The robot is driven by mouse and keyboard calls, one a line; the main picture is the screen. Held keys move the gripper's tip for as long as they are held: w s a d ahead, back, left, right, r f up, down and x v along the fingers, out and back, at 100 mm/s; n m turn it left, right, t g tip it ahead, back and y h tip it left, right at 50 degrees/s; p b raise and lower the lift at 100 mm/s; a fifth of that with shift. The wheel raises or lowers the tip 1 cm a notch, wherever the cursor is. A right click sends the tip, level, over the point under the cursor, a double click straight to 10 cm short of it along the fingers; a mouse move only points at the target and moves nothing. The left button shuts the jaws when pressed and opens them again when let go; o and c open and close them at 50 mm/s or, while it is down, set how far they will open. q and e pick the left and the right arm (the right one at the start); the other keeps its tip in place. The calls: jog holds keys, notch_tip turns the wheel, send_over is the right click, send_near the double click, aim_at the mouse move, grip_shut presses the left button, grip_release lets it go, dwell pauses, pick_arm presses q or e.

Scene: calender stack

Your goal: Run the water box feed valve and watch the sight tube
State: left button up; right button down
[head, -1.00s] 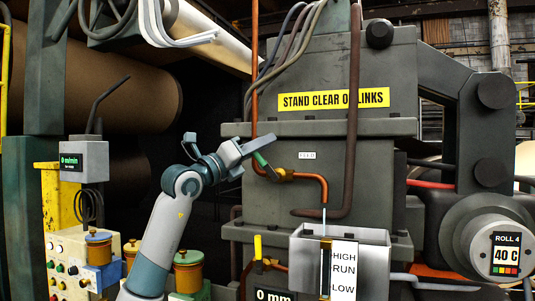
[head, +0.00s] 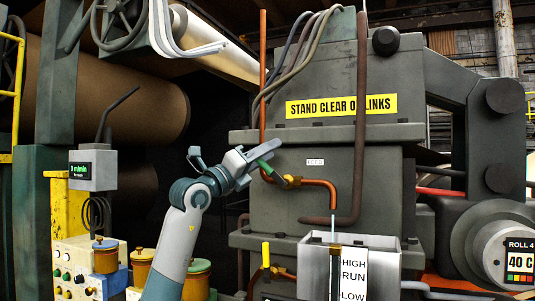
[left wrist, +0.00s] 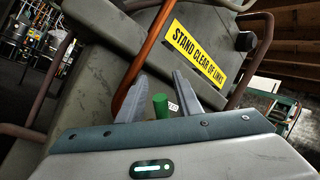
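The feed valve (head: 291,181) is brass with a green handle and sits on a copper pipe under a FEED label (head: 315,162). My left gripper (head: 262,155) is at the green handle. In the left wrist view the handle (left wrist: 161,105) stands between my two spread fingers, with gaps showing on both sides. The grey water box (head: 388,242) is below the pipe. A thin pale vertical streak, like water, runs from the spout to the box. The sight tube (head: 335,272) stands at its front beside a HIGH, RUN, LOW scale (head: 353,275); its level is unclear. My right gripper is not in view.
A yellow-handled valve (head: 265,254) is left of the water box. A yellow STAND CLEAR sign (head: 341,105) is on the machine frame. A 0 m/min display (head: 82,170) and control panel (head: 75,265) are at left. A ROLL 4 display reading 40 C (head: 519,262) is at right.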

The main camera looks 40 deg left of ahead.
pick_arm(q)
jog(key=shift+s, duration=0.1)
